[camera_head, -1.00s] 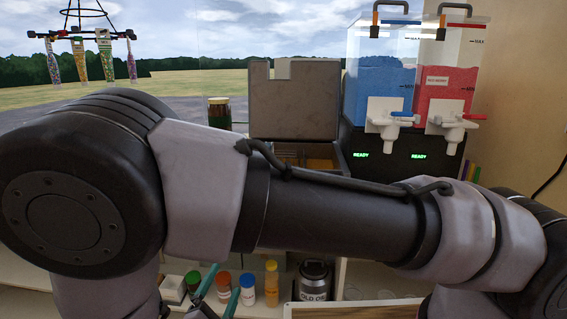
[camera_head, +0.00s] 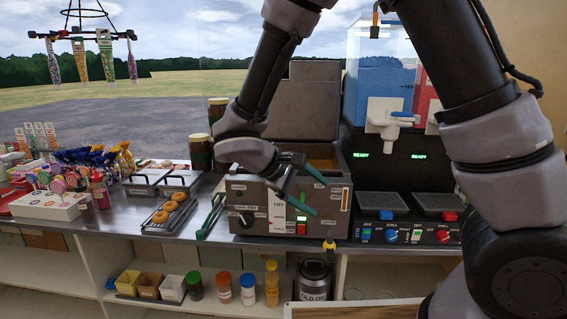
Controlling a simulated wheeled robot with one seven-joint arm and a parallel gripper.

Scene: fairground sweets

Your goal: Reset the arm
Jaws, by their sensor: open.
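My gripper (camera_head: 314,192) has dark jaws with teal fingertips. It is open, with nothing visible between the fingers. It hangs in front of the grey fryer box (camera_head: 250,192) on the counter and hides part of its front panel. My arm is raised and bent, folding down from the top of the picture to the gripper. Whether the fingertips touch the fryer cannot be told.
A drinks dispenser with a blue tank (camera_head: 383,90) stands right, partly behind my arm. Ring doughnuts (camera_head: 171,206) lie on a rack at left, near sweets (camera_head: 90,158). Sauce bottles (camera_head: 247,288) stand on the shelf below.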

